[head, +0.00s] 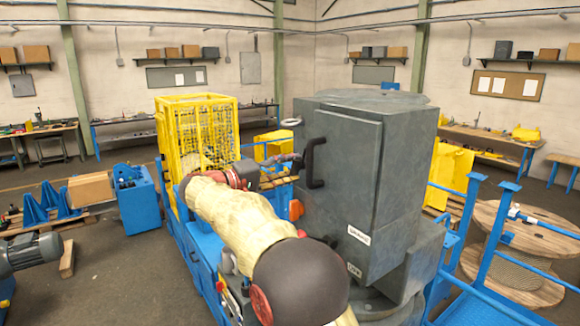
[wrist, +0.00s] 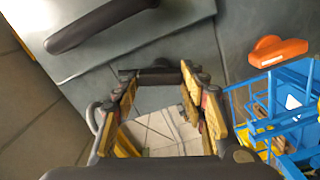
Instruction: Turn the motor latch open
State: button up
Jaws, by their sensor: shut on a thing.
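A grey cabinet (head: 340,190) stands right of my arm, with a black door handle (head: 315,162) on its face. That handle also shows at the top left of the wrist view (wrist: 98,22). My gripper (head: 296,160) is at the cabinet's left edge, beside the handle and apart from it. In the wrist view my gripper (wrist: 158,78) has its fingertips at both ends of a short dark bar (wrist: 160,76) and is shut on it. The bar appears to be the motor latch, but its mount is hidden. An orange lever (wrist: 276,50) is to the right, untouched.
A yellow mesh cage (head: 200,135) stands behind my arm on the left. Blue rails (head: 480,245) and a wooden cable spool (head: 520,250) are at the right. A grey motor (head: 32,252) lies at the far left. Open floor (head: 120,285) shows at the lower left.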

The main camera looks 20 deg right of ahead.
jog(key=shift+n+p, duration=0.8)
jog(key=shift+n, duration=1.1)
jog(key=o, duration=1)
jog(key=shift+w, duration=0.1)
jog(key=shift+o, duration=0.9)
jog(key=shift+a+f, duration=0.1)
jog(key=shift+a, duration=0.05)
jog(key=s+a, duration=0.2)
jog(key=a, duration=0.9)
jog(key=shift+s+a, duration=0.15)
jog(key=shift+a, duration=0.1)
